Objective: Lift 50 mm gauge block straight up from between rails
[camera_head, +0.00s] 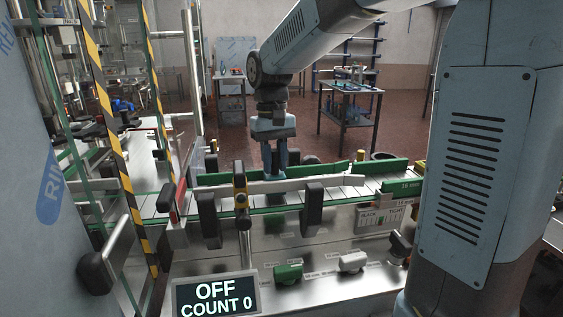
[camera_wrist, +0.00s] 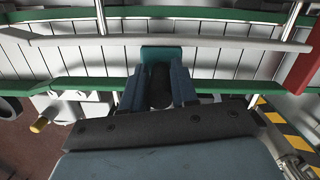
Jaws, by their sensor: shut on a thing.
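My gripper (camera_head: 275,158) points down over the slatted conveyor. In the wrist view its two blue-grey fingers (camera_wrist: 158,86) are shut on a dark upright part of the teal gauge block (camera_wrist: 161,53). The block sits between the pale rail (camera_wrist: 225,43) and the green rail (camera_wrist: 85,84). In the head view the pale rail (camera_head: 315,183) and the green rail (camera_head: 225,177) flank the fingertips, and the block is mostly hidden there. I cannot tell whether the block touches the slats or either rail.
Black-knobbed clamps (camera_head: 311,208) and a yellow-black post (camera_head: 240,190) stand along the near side. A display (camera_head: 216,296) reads OFF, COUNT 0. A green block (camera_head: 288,273) and a white block (camera_head: 352,262) lie on the front shelf. A red plate (camera_wrist: 300,68) stands at the wrist view's right.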

